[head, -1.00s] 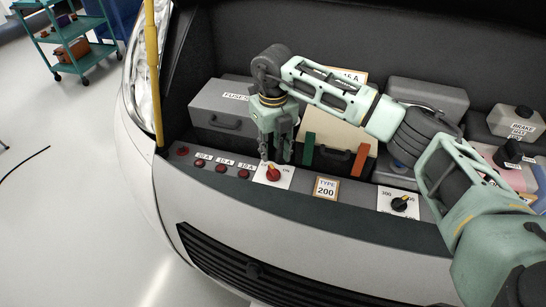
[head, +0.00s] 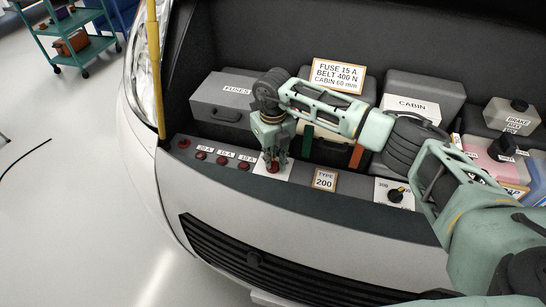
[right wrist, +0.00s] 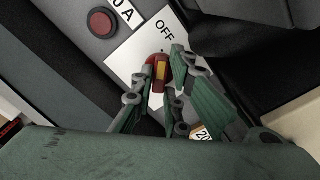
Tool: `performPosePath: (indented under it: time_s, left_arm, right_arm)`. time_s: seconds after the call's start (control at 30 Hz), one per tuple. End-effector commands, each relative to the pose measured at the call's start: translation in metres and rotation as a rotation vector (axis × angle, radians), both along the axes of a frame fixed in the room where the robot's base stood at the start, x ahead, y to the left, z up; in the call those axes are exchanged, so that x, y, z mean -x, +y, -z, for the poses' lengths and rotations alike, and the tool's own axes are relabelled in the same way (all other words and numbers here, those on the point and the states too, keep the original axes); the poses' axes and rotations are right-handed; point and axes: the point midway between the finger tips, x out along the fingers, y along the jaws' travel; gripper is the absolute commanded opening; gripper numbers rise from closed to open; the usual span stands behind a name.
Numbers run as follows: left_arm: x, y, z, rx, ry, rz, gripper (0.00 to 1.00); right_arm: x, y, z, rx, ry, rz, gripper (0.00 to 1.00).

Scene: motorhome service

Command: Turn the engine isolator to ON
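In the right wrist view the stripe runs roughly toward the printed OFF; the ON label is hidden. In the head view the red knob (head: 273,168) shows just below the fingertips. My right gripper (head: 274,158) points down over it. Its fingers (right wrist: 164,68) are drawn in close around the knob, on both sides of it; the exact contact is partly hidden. My left gripper is not in view.
Several red fuse buttons (head: 222,160) sit left of the isolator. A TYPE 200 label (head: 325,180) and a black dial (head: 396,195) are to its right. Behind stand the grey FUSES box (head: 222,98) and CABIN box (head: 424,88). A yellow prop (head: 154,70) rises at left.

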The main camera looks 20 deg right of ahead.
Motion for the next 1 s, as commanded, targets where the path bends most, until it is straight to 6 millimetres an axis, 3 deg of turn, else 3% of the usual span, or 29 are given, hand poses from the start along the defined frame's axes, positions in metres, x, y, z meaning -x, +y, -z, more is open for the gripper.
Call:
performPosePath:
  time_s: [0.1,0.57,1.0]
  left_arm:
    - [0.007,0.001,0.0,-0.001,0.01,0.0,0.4]
    - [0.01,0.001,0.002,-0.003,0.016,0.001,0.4]
    - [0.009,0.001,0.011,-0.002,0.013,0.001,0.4]
  right_arm:
    - [0.0,0.0,0.0,0.0,0.0,0.0,0.0]
    - [0.0,0.0,0.0,0.0,0.0,0.035,0.0]
    - [0.0,0.0,0.0,0.0,0.0,0.345,0.0]
